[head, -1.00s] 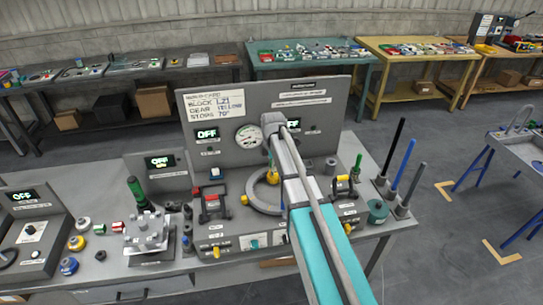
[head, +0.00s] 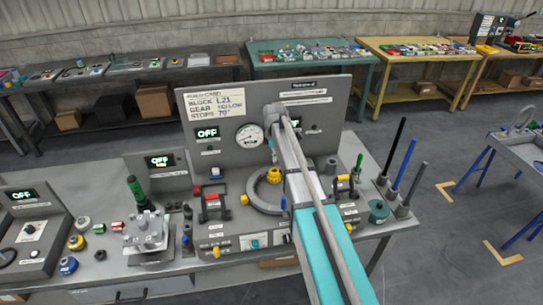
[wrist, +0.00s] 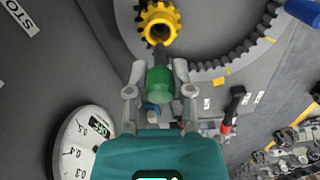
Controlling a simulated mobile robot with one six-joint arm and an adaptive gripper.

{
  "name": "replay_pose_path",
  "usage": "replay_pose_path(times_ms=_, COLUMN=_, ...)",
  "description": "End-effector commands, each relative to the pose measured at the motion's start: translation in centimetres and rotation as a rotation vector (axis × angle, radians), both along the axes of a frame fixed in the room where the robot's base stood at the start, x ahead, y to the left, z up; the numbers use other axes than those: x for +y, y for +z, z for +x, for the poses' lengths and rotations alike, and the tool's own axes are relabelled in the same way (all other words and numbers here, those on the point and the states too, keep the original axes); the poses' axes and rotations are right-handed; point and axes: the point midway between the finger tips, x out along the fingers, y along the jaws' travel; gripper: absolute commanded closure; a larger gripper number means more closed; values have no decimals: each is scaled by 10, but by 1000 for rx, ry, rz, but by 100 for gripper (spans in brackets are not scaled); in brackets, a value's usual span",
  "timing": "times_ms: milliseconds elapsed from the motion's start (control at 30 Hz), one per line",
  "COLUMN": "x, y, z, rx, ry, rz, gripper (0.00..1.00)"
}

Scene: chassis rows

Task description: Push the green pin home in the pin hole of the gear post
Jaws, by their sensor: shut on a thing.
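In the wrist view my gripper (wrist: 158,72) is shut on the green pin (wrist: 160,84), with one finger on each side of its green body. The pin's dark narrow end points towards the yellow gear (wrist: 148,22). The gear has a round hole in its hub, and the pin's tip shows just below that hole in the picture. I cannot tell whether the tip touches the hub. In the head view the yellow gear (head: 274,176) stands within the grey ring on the bench. My arm hides most of the gripper there, and the pin cannot be made out.
A grey toothed ring (wrist: 215,62) curves around the gear. A round dial (wrist: 82,145) is on the upright panel (head: 225,115) behind. A red-handled fixture (head: 212,203) stands left of the ring, and black, blue and grey rods (head: 402,165) stand at the right.

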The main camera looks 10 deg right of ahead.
Motion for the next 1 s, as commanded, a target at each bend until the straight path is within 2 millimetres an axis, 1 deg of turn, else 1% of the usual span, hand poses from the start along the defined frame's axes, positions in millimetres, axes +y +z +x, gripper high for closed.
replay_pose_path(times_ms=300, x=-1, y=-21, z=0, rx=0, ry=0, rz=0, gripper=100)
replay_pose_path(times_ms=500, x=-1, y=-32, z=0, rx=0, ry=-1, rz=0, gripper=100)
replay_pose_path(times_ms=667, x=-1, y=-35, z=0, rx=0, ry=-1, rz=0, gripper=100)
replay_pose_path(times_ms=1000, x=-2, y=-35, z=0, rx=0, ry=-1, rz=0, gripper=100)
